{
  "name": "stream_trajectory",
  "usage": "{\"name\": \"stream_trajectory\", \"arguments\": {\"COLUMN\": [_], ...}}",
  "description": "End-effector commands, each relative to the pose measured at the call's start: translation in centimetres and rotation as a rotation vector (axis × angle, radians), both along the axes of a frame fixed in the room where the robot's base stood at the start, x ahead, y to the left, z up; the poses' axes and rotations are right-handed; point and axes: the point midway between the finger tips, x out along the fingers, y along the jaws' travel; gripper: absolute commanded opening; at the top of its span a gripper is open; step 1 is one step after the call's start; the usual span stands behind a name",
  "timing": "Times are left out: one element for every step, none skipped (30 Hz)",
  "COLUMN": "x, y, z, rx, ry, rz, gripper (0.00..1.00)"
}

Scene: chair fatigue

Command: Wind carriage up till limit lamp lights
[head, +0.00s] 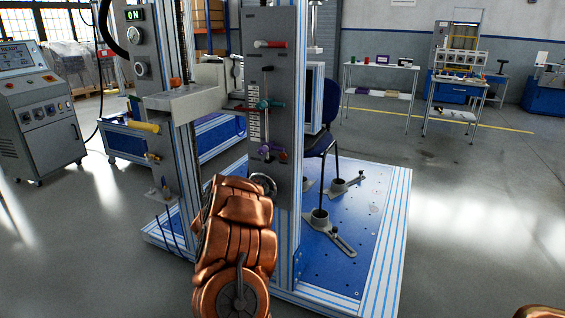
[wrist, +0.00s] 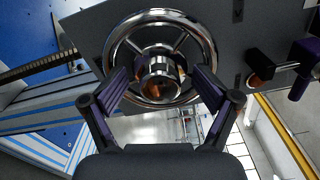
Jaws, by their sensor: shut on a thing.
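A chrome handwheel (wrist: 193,36) with spokes and a round hub (wrist: 158,75) fills the middle of the wrist view. In the head view only part of its rim (head: 265,181) shows, low on the grey panel, behind my copper arm. My gripper (wrist: 160,80) is shut on the handwheel, its purple-padded fingers on either side of the hub. I cannot tell exactly where the pads touch. A grey block (head: 185,102), perhaps the carriage, sits partway up the left column in the head view. I cannot make out which part is the limit lamp, or whether it is lit.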

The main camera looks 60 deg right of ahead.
Motion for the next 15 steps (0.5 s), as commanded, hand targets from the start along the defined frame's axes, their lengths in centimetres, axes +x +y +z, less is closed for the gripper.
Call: {"name": "stream_trajectory", "arguments": {"x": [-0.15,-0.16,-0.17,-0.18,-0.19,-0.19,-0.18,-0.17,-0.16,-0.15,-0.18,-0.18,-0.2,-0.21,-0.2], "y": [-0.26,-0.26,-0.28,-0.29,-0.29,-0.29,-0.28,-0.27,-0.26,-0.26,-0.26,-0.29,-0.3,-0.31,-0.3], "z": [0.03,0.02,0.01,-0.02,-0.04,-0.04,-0.02,0.02,0.05,0.08,0.09,0.12,0.11,0.1,0.09], "rx": [-0.01,-0.01,-0.009,-0.009,-0.007,-0.006,-0.006,-0.007,-0.006,-0.006,-0.005,-0.006,-0.005,-0.005,-0.004], "ry": [-0.024,-0.034,-0.049,-0.061,-0.072,-0.087,-0.099,-0.11,-0.125,-0.136,-0.147,-0.162,-0.174,-0.185,-0.199], "rz": [-0.004,-0.004,-0.004,-0.005,-0.006,-0.006,-0.005,-0.005,-0.004,-0.004,-0.003,-0.004,-0.004,-0.004,-0.004], "gripper": [0.47,0.47,0.47,0.47,0.47,0.47,0.47,0.47,0.47,0.47,0.47,0.47,0.47,0.47,0.47]}}
